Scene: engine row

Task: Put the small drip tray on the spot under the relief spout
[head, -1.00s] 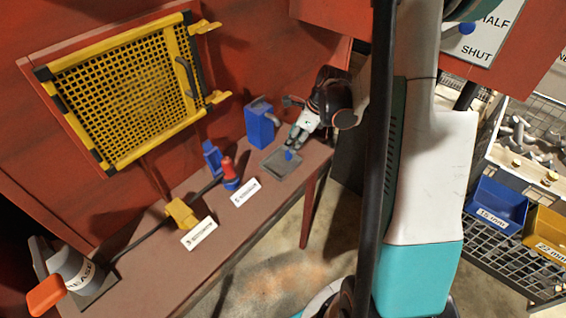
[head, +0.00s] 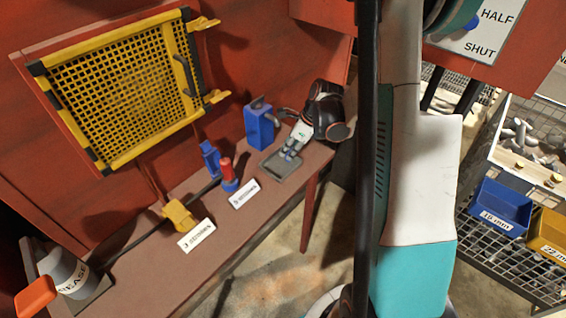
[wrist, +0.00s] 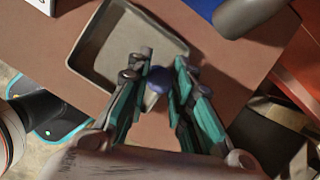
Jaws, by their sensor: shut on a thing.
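The small drip tray (head: 268,172) is a shallow grey square tray on the brown bench, near its right end. In the wrist view the tray (wrist: 86,50) is upper left of centre and looks empty. A blue knob (wrist: 160,76) stands at its near edge. My gripper (head: 289,153) is shut on this knob; the fingers (wrist: 163,88) flank it. The tray appears to rest on the bench. A blue block (head: 258,128) with a grey spout stands just behind the tray; the grey spout (wrist: 248,12) also shows in the wrist view. No marked spot is visible under it.
A yellow grille (head: 120,90) hangs above. The bench's right edge is close to my gripper.

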